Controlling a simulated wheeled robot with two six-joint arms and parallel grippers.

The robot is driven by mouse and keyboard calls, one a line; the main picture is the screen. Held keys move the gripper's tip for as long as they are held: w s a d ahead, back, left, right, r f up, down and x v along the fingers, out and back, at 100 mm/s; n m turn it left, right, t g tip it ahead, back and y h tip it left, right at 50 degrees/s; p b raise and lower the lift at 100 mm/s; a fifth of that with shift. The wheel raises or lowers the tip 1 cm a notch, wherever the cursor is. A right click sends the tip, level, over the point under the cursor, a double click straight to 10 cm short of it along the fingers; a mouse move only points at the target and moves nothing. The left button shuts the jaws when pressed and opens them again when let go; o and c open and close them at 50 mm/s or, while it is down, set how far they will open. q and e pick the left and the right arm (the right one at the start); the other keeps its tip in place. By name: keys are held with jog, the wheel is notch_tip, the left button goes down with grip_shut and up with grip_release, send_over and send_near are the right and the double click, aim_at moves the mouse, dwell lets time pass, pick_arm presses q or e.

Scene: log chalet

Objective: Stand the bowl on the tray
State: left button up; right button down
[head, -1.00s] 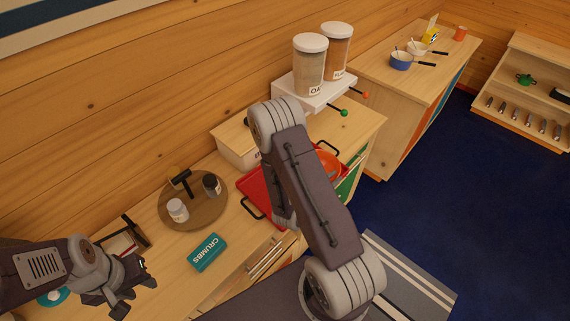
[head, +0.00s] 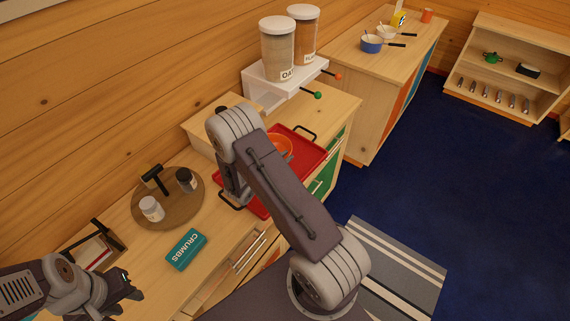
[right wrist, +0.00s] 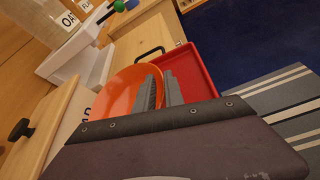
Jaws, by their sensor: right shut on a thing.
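The orange bowl (head: 281,146) is partly hidden behind my right arm in the head view. In the right wrist view, my right gripper (right wrist: 158,90) is shut on the bowl (right wrist: 122,92) by its rim; the bowl looks tilted. The red tray (head: 310,158) lies on the wooden counter, with dark handles at its ends, and it also shows behind the bowl in the right wrist view (right wrist: 192,68). The bowl is over or beside the tray; I cannot tell whether it touches. My left gripper (head: 132,284) looks open and empty at lower left, away from the tray.
A white stand (head: 262,88) with two jars is beyond the tray. A wooden box is behind the tray, partly hidden by my arm. A round board (head: 185,211) with two small jars and a teal crumbs box (head: 187,249) are left of the tray.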

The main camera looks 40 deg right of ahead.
notch_tip(320, 180, down, 4)
jog(key=shift+s+r+p, duration=0.1)
jog(key=shift+r+p, duration=0.1)
jog(key=shift+p, duration=0.1)
jog(key=shift+f, duration=0.2)
jog(key=c, duration=1.4)
grip_release()
